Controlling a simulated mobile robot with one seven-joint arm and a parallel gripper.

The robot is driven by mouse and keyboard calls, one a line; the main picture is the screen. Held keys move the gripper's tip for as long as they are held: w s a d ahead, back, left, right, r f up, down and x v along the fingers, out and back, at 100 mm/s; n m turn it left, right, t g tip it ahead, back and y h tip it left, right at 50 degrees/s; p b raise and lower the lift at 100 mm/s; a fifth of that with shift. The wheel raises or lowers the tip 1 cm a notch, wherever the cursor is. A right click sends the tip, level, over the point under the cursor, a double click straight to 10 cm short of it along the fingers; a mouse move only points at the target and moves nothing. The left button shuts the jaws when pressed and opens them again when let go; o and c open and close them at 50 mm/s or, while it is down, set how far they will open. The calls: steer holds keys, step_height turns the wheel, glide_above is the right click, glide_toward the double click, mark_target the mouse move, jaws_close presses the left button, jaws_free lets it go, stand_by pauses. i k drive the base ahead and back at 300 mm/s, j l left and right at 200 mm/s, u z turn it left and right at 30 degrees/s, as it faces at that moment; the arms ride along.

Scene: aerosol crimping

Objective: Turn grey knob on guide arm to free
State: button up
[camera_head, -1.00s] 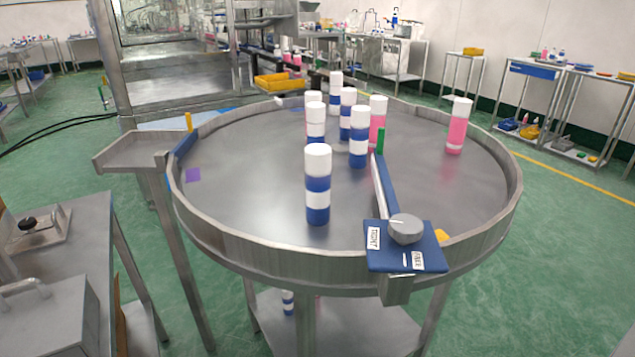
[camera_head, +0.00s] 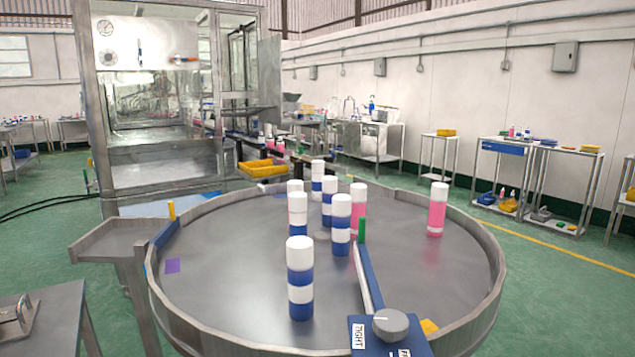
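The grey knob (camera_head: 390,324) sits on a blue plate (camera_head: 362,345) at the near rim of the round table, at the lower right of the head view. A "TIGHT" label is on the plate's left side; a second label at the bottom is cut off by the frame edge. A pale mark on the knob points left, toward the "TIGHT" side. The blue guide arm (camera_head: 368,279) runs from the plate inward over the table and ends at a green upright post (camera_head: 362,230). My gripper is not in view.
The round steel table (camera_head: 225,290) has a raised rim. A blue-and-white can (camera_head: 300,285) stands left of the guide arm, with several more cans behind it. A pink can (camera_head: 437,212) stands at the right. A side tray (camera_head: 115,240) and bench (camera_head: 50,315) are at left.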

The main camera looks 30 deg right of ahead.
mark_target(392, 325)
steer(key=l+u, duration=0.1)
steer(key=l, duration=0.45)
steer(key=l+u, duration=0.15)
steer(key=l, duration=0.35)
steer(key=k+l+u, duration=0.1)
steer(key=l, duration=0.45)
steer(key=k+l+u, duration=0.15)
steer(key=l, duration=0.35)
steer(key=l+u, duration=0.1)
steer(key=l, duration=0.45)
steer(key=k+l+u, duration=0.15)
steer(key=l, duration=0.35)
steer(key=k+l+u, duration=0.1)
steer(key=l, duration=0.35)
steer(key=k+l+u, duration=0.15)
steer(key=l, duration=0.35)
steer(key=k, duration=0.1)
